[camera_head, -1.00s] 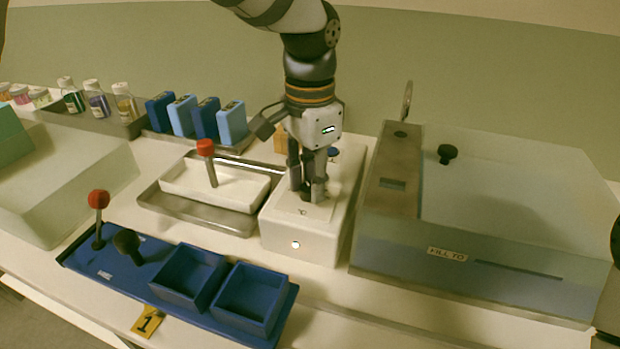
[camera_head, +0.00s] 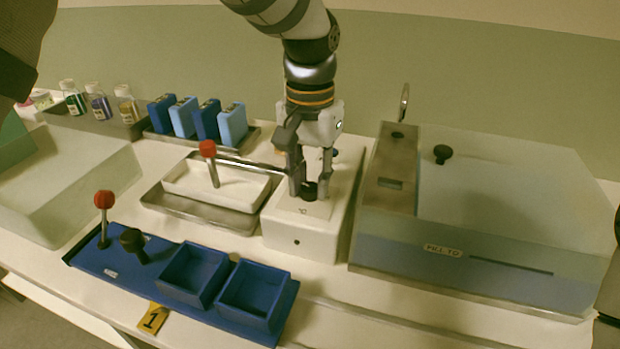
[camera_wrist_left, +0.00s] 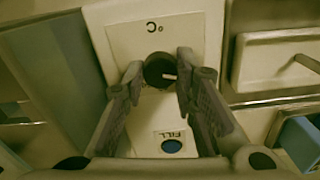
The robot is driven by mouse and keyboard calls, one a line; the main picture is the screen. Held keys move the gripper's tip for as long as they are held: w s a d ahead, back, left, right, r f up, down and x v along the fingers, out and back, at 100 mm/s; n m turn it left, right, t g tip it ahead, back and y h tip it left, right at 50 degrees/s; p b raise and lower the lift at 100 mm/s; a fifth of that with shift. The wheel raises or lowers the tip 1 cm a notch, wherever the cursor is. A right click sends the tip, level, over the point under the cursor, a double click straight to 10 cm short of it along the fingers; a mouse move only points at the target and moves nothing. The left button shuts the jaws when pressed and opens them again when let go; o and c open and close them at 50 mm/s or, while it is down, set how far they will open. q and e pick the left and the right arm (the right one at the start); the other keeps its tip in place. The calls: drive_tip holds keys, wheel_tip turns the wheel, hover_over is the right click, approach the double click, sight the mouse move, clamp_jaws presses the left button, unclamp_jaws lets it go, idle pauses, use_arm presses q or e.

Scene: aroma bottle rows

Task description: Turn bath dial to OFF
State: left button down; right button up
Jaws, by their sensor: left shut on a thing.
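The bath dial (camera_head: 309,193) is a round black knob on the plate of a white box (camera_head: 281,237). In the left wrist view the dial (camera_wrist_left: 158,70) shows a pale pointer line aimed to the right, below a "°C" mark. My left gripper (camera_head: 312,188) points down with its fingers on either side of the dial, shut on it; the fingers (camera_wrist_left: 158,76) also show in the wrist view. A blue button labelled FILL (camera_wrist_left: 172,146) sits on the same box. I can read no OFF mark. My right gripper is not in view.
A glass-walled bath (camera_head: 480,268) stands right of the box. A metal tray (camera_head: 190,209) with a white block and red-knobbed lever is at its left.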

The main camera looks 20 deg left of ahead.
sight(310, 186)
use_arm(q)
drive_tip(key=shift+n, duration=0.8)
drive_tip(key=c, duration=1.3)
unclamp_jaws()
wheel_tip(310, 186, up, 12)
